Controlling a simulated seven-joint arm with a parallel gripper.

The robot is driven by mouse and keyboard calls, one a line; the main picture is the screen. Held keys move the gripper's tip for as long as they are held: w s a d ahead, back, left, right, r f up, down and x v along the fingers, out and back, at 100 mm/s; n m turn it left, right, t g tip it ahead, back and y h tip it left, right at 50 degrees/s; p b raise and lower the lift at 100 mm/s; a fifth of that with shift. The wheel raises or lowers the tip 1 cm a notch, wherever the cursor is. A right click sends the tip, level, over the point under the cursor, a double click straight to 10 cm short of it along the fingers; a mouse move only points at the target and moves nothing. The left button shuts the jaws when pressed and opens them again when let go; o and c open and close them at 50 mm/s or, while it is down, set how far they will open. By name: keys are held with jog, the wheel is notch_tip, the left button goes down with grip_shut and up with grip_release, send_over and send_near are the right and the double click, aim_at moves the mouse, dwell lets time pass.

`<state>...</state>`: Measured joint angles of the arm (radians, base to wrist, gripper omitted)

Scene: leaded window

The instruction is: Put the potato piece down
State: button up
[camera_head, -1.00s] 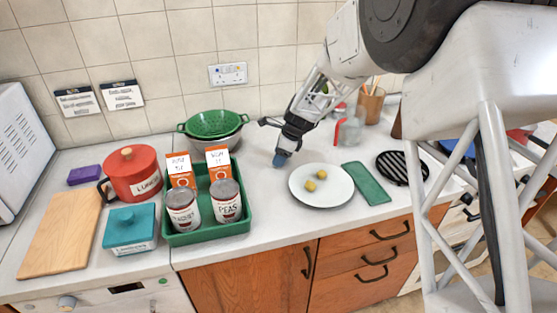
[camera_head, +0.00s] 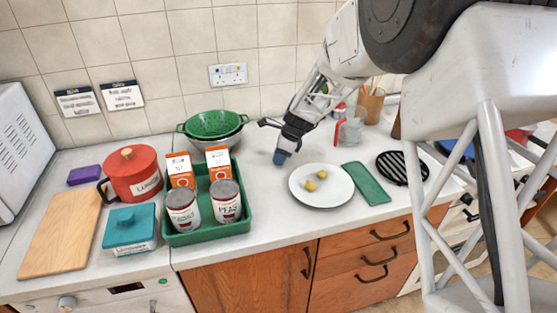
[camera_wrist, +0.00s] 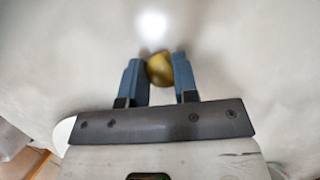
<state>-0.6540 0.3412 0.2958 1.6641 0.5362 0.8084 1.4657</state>
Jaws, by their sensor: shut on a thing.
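My gripper (camera_head: 280,158) is over the worktop, just left of the white plate, with its blue fingertips low near the surface. In the wrist view my gripper (camera_wrist: 158,75) is shut on a yellow-brown potato piece (camera_wrist: 160,69) between its two blue fingers. The head view does not show this piece clearly. Whether it touches the worktop I cannot tell. Two other yellow potato pieces (camera_head: 310,186) lie on the white plate (camera_head: 335,198), close together.
The green tray (camera_head: 210,237) with tins and cartons stands to the left. A green colander (camera_head: 212,124) is behind it. A green board (camera_head: 366,183) and a black ridged round mat (camera_head: 402,168) lie right of the plate. The worktop (camera_head: 262,205) between tray and plate is bare.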

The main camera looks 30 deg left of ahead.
jog(key=shift+r, duration=0.1)
jog(key=shift+r, duration=0.8)
notch_tip(320, 180, up, 2)
jog(key=s+d, duration=0.3)
jog(key=s, duration=0.1)
jog(key=s+d, duration=0.4)
jog(key=s+d+r, duration=0.1)
jog(key=s+d, duration=0.2)
jog(key=s, duration=0.1)
jog(key=shift+d+r, duration=0.1)
jog(key=shift+d, duration=0.15)
jog(key=shift+s, duration=0.1)
dwell(0.3)
